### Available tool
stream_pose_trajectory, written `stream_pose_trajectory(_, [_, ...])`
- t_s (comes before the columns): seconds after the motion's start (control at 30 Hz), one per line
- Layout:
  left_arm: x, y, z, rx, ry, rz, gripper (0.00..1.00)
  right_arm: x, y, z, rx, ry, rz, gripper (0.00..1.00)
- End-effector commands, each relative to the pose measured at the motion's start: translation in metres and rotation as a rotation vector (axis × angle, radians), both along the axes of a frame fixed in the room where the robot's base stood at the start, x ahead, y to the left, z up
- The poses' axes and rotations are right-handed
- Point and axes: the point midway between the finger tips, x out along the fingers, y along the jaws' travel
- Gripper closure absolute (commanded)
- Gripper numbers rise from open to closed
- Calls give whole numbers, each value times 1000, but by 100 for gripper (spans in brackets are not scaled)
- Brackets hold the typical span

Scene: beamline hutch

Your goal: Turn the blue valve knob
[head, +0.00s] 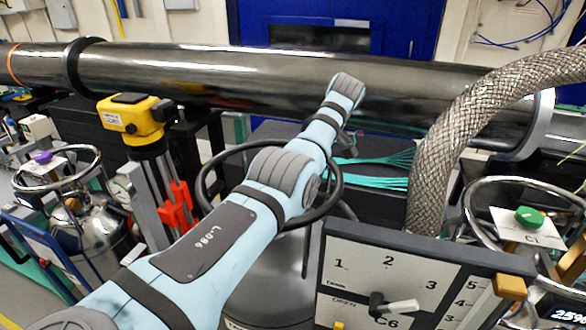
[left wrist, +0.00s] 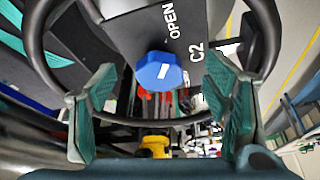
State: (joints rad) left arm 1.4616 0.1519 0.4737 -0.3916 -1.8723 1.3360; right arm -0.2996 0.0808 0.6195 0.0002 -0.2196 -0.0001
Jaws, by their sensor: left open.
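The blue valve knob (left wrist: 161,71) shows in the left wrist view, with a white line on its face. It sits on a dark and white panel marked OPEN and C2 (left wrist: 196,48). My left gripper (left wrist: 160,92) is open, its two green-padded fingers apart on either side of the knob in the picture. No contact with the knob is visible, and the remaining distance is hard to judge. In the head view my left arm hides the knob, and the gripper fingers cannot be made out. My right gripper is in neither view.
A black ring handwheel (head: 207,178) surrounds the knob area. A large dark pipe (head: 250,78) crosses behind. A yellow instrument (head: 133,116) and a steel handwheel (head: 62,186) stand left.

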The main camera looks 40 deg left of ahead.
Motion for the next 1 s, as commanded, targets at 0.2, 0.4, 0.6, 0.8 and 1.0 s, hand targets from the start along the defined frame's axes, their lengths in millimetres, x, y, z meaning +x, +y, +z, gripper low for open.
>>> stream_pose_trajectory(0.2, [3, -64, 1, 0, -1, -2, 30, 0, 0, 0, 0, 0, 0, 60])
stream_pose_trajectory(0.4, [5, -89, 1, 1, -2, 1, 30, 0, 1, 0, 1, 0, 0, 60])
stream_pose_trajectory(0.6, [5, -90, 1, 1, -2, 2, 30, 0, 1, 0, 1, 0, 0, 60])
stream_pose_trajectory(0.8, [5, -90, 1, 1, -2, 2, 30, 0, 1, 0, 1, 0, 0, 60])
stream_pose_trajectory(1.0, [5, -90, 1, 1, -2, 2, 30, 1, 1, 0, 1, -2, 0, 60])
